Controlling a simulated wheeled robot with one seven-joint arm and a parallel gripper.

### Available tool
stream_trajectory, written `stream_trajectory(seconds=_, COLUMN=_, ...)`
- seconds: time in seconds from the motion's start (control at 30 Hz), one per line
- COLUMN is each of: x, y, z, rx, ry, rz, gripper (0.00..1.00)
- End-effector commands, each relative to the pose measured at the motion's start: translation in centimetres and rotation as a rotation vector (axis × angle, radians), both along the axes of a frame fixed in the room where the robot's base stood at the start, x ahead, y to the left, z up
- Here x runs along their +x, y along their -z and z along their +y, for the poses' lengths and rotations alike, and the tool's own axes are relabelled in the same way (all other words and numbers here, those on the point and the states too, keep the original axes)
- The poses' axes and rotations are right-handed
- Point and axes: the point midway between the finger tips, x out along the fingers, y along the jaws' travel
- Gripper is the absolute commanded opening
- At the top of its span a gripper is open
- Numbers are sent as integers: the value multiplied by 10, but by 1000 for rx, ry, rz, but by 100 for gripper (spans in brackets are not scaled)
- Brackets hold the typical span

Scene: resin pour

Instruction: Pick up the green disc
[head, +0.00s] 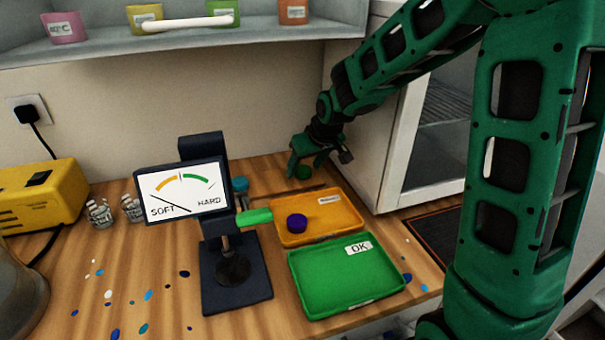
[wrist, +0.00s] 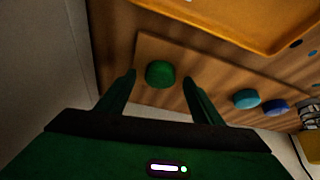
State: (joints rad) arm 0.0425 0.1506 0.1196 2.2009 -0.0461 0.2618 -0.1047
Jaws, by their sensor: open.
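The green disc (head: 303,172) sits on a wooden board at the back of the bench, near the white cabinet. In the wrist view, the green disc (wrist: 159,73) lies between and slightly beyond the tips of my open gripper (wrist: 159,81), with a gap on each side. In the head view, my gripper (head: 308,166) reaches down over the disc, its fingers partly around it from that angle. The gripper holds nothing.
A teal disc (wrist: 246,98) and a blue disc (wrist: 276,107) share the board (wrist: 215,87). The orange tray (head: 335,232) holds a purple disc (head: 297,222). A green OK tray (head: 345,284) and a hardness gauge (head: 185,190) stand nearer. The cabinet (head: 375,150) is close beside my gripper.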

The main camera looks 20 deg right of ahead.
Motion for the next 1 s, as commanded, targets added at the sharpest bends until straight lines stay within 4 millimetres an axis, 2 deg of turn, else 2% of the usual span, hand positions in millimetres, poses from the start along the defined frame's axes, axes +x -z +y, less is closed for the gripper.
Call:
stream_trajectory(seconds=0.27, x=2, y=4, z=0, rx=0, ry=0, rz=-1, gripper=60)
stream_trajectory(seconds=0.3, x=2, y=4, z=0, rx=0, ry=0, rz=-1, gripper=58)
stream_trajectory(seconds=0.47, x=2, y=3, z=0, rx=0, ry=0, rz=-1, gripper=20)
stream_trajectory(seconds=0.5, x=2, y=3, z=0, rx=1, ry=1, rz=-1, gripper=16)
stream_trajectory(seconds=0.83, x=2, y=1, z=0, rx=1, ry=1, rz=-1, gripper=16)
stream_trajectory(seconds=1.0, x=3, y=-11, z=0, rx=0, ry=1, rz=-4, gripper=16)
